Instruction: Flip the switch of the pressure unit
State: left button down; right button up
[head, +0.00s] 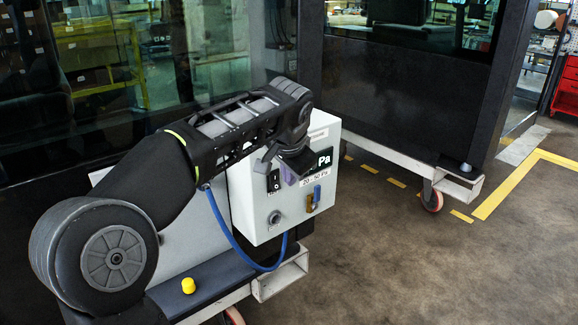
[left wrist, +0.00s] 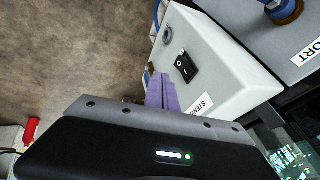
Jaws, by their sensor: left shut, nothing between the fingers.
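The pressure unit (head: 244,205) is a pale grey box on the side of the dark trolley, with a display marked "Pa" and a "20 - 50 Pa" label. Its black rocker switch (head: 273,181) is on the front face, left of the label. In the left wrist view the switch (left wrist: 186,67) shows clearly, with white marks. My left gripper (head: 290,176) is in front of the box, close to the switch. Its purple fingers (left wrist: 161,82) are together and empty, to the side of the switch and seemingly apart from it. My right gripper is out of view.
A blue-handled brass valve (head: 314,198) and a round grey fitting (head: 274,217) are on the box front. A blue hose (head: 238,250) loops below. A yellow cap (head: 188,285) sits on the lower frame. Floor to the right is clear.

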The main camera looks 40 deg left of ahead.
aim_at(279, 181)
pick_arm(q)
jog(key=a+f, duration=0.1)
jog(key=w+a+f, duration=0.1)
jog(key=a, duration=0.1)
jog(key=w+a+f, duration=0.1)
jog(key=f, duration=0.1)
jog(key=shift+w+a+p, duration=0.15)
jog(key=shift+p, duration=0.2)
jog(key=f+b, duration=0.1)
jog(key=b, duration=0.1)
jog(key=shift+a+y+b, duration=0.1)
jog(key=shift+y+b, duration=0.2)
jog(key=shift+y, duration=0.1)
jog(key=shift+r+p, duration=0.25)
jog(key=shift+p, duration=0.1)
jog(key=shift+a+r+p, duration=0.1)
jog(key=shift+r+p, duration=0.6)
jog(key=shift+r, duration=0.3)
